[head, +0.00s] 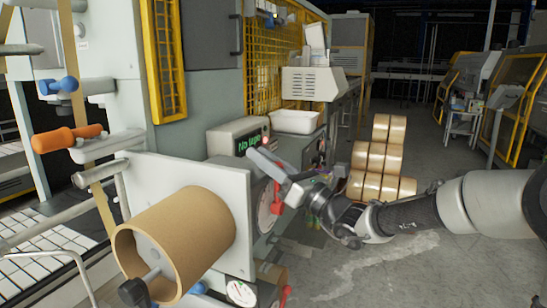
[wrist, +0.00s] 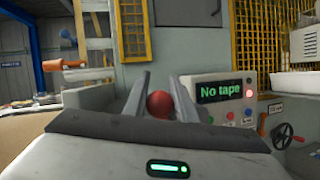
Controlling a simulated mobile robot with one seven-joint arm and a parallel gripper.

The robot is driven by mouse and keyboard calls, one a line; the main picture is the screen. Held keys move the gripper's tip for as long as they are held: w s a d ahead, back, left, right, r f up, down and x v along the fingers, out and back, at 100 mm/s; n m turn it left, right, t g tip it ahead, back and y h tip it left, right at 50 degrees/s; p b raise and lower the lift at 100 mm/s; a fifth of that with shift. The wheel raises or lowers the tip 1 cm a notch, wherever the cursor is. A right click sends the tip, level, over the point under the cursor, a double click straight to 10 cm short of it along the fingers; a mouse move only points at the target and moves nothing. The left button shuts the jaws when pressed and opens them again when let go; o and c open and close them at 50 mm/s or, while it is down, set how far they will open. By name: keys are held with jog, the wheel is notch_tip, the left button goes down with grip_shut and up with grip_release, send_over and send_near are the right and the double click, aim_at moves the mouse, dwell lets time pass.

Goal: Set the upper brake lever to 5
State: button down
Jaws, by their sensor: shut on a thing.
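The upper brake lever is red (head: 276,194) and stands at a round pale dial (head: 265,208) on the machine's side, behind the cardboard roll. My gripper (head: 268,170) is at the lever's upper end, reaching in from the right. In the wrist view, the lever's round red knob (wrist: 159,104) sits between the two grey fingers of my gripper (wrist: 160,96), which are shut on it. The dial's numbers are too small to read, and my gripper hides part of the lever.
A lower dial (head: 240,292) with another red lever (head: 285,297) is below. A large cardboard roll (head: 180,240) juts out at the left. A "No tape" display (wrist: 219,92) is behind the gripper. Stacked tape rolls (head: 380,160) stand behind my arm. The floor at right is clear.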

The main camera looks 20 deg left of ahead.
jog(key=shift+w+r+m+p, duration=0.25)
jog(key=shift+m+p, duration=0.15)
jog(key=shift+p, duration=0.05)
jog(key=shift+w+d+m+t+h+p, duration=0.2)
jog(key=shift+w+m+t+h+p, duration=0.1)
jog(key=shift+w+m+p, duration=0.15)
jog(key=shift+w+f+m, duration=0.2)
jog(key=shift+f+m, duration=0.05)
jog(key=c, duration=1.5)
grip_release()
jog(key=shift+o, duration=0.2)
jog(key=shift+s+a, duration=0.1)
jog(key=shift+f, duration=0.1)
